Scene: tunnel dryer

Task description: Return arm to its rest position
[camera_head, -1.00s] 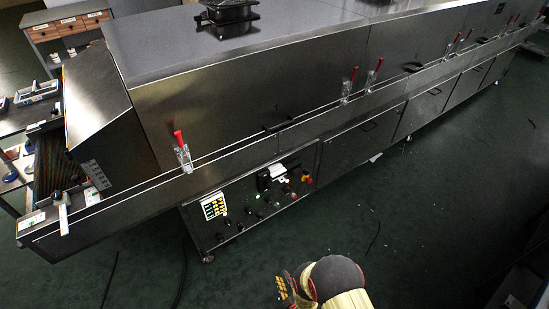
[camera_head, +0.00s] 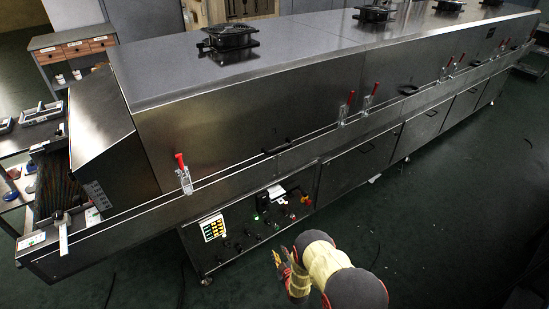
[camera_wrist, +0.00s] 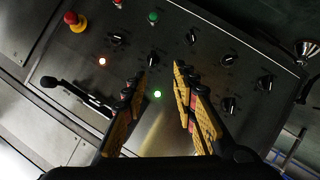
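My arm reaches in from the bottom edge of the head view, in front of the tunnel dryer (camera_head: 235,105). My gripper (camera_head: 280,254) is at its end, near the dryer's control panel (camera_head: 238,232). In the wrist view my gripper (camera_wrist: 162,78) has two yellow-and-black fingers spread apart with nothing between them. The control panel (camera_wrist: 215,50) lies beyond the fingertips, with black knobs, a red mushroom button (camera_wrist: 75,20), a green button (camera_wrist: 153,17) and a lit green lamp (camera_wrist: 157,94). I cannot tell the exact gap between fingertips and panel.
Red-handled clamps (camera_head: 184,175) line the dryer's front. A conveyor end (camera_head: 45,238) sticks out at left, beside a table with tools (camera_head: 15,145). A wooden-drawer cabinet (camera_head: 75,55) stands behind. The dark green floor (camera_head: 440,225) at right is mostly clear.

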